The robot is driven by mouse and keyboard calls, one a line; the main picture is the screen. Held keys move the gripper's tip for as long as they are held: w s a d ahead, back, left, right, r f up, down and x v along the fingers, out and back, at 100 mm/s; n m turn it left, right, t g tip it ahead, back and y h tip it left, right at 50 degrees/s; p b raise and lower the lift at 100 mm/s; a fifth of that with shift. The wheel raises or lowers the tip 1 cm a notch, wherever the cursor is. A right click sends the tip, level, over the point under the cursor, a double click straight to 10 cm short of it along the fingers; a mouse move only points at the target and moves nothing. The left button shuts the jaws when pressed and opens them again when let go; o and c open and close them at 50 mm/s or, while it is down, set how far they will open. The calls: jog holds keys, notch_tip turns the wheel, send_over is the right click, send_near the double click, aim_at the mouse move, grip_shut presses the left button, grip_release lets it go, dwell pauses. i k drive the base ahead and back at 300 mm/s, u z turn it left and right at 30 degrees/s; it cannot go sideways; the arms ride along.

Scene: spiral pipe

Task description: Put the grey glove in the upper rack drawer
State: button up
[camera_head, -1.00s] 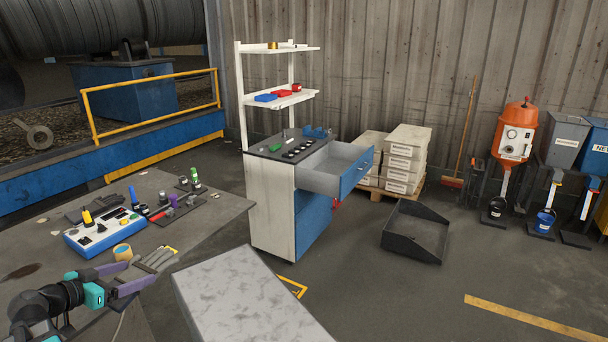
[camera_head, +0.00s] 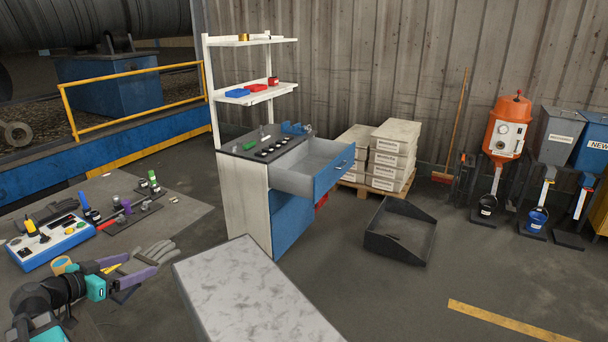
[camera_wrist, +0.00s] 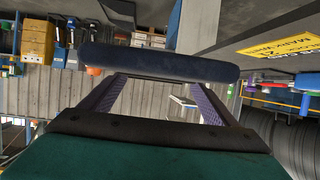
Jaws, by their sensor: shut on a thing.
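The grey glove (camera_head: 156,251) is held at the fingertips of my gripper (camera_head: 140,266), at the lower left of the head view. In the wrist view a dark padded strip, which looks like part of the glove (camera_wrist: 160,64), spans the two purple fingers. The fingers are shut on the glove, which appears to be near the workbench edge; its height above the bench is hard to tell. The upper rack drawer (camera_head: 334,174) is pulled out of the white and blue rack (camera_head: 243,200), to the right of my gripper. Its visible inside looks empty.
The workbench (camera_head: 190,213) holds a blue-white control box (camera_head: 45,246), a tape roll (camera_head: 62,265) and small tools. A black open tray (camera_head: 400,232) lies on the floor right of the rack. Boxes on a pallet (camera_head: 388,160) stand behind the drawer. Open floor lies at front right.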

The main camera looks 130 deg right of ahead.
aim_at(318, 168)
jog(key=u, duration=0.15)
jog(key=k, duration=3.05)
jog(key=z, duration=0.2)
